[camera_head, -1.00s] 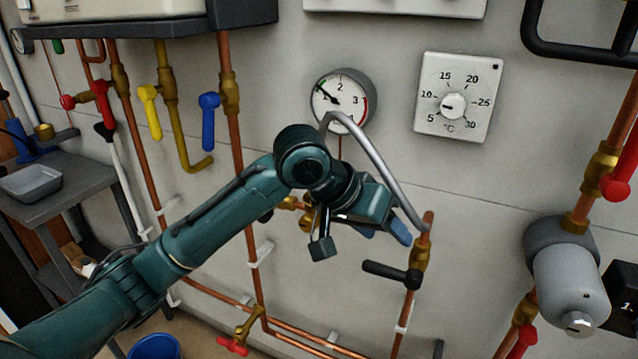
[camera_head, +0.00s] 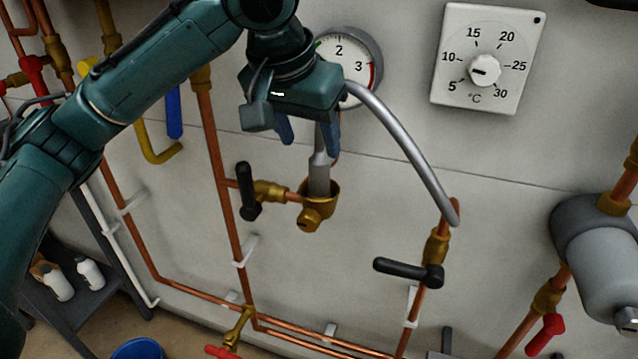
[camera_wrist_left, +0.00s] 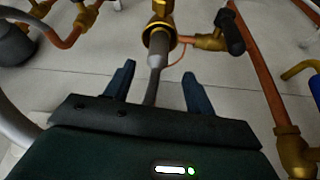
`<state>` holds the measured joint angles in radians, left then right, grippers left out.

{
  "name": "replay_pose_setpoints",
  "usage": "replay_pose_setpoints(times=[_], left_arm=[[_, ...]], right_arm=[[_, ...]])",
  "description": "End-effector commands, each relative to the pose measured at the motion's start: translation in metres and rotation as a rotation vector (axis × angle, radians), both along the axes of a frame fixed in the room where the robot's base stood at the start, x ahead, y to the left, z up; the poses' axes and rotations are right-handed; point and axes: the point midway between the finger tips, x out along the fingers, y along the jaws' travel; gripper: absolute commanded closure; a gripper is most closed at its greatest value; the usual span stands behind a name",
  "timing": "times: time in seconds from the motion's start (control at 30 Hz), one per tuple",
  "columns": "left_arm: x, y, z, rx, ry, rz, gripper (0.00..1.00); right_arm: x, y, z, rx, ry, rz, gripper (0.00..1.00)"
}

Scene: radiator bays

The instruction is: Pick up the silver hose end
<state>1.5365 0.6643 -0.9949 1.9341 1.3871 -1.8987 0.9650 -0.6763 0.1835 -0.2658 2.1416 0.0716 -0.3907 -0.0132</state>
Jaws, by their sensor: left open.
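The silver hose end (camera_head: 320,172) stands upright with its tip in a brass cup-shaped fitting (camera_head: 306,213) on the wall pipework. It also shows in the left wrist view (camera_wrist_left: 157,54), inside the brass ring. The grey hose (camera_head: 405,142) bends up behind my left gripper and comes down to a copper pipe at right. My left gripper (camera_head: 309,138) is open, its blue fingers pointing down just above the hose end. In the left wrist view, the hose runs between the open fingers (camera_wrist_left: 159,74), touching neither visibly. My right gripper is not in view.
A black-handled valve (camera_head: 247,190) is left of the fitting, and another black lever (camera_head: 408,271) is at lower right. A gauge (camera_head: 352,62) is behind my gripper; a thermostat dial (camera_head: 487,60) is right.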

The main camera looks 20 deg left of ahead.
Motion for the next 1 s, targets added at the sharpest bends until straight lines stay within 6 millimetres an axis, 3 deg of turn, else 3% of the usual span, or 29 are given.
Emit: replay_pose_setpoints(times=[0.6, 0.87, 1.0], left_arm=[[0.025, -0.009, -0.066, -0.001, 0.001, 0.0, 0.45], [0.027, -0.009, -0.07, -0.002, -0.002, -0.002, 0.45], [0.027, -0.009, -0.07, -0.002, -0.002, -0.002, 0.54]], right_arm=[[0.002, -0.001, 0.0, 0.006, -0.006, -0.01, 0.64], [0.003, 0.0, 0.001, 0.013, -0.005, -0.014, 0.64], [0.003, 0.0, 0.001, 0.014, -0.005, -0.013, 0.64]])
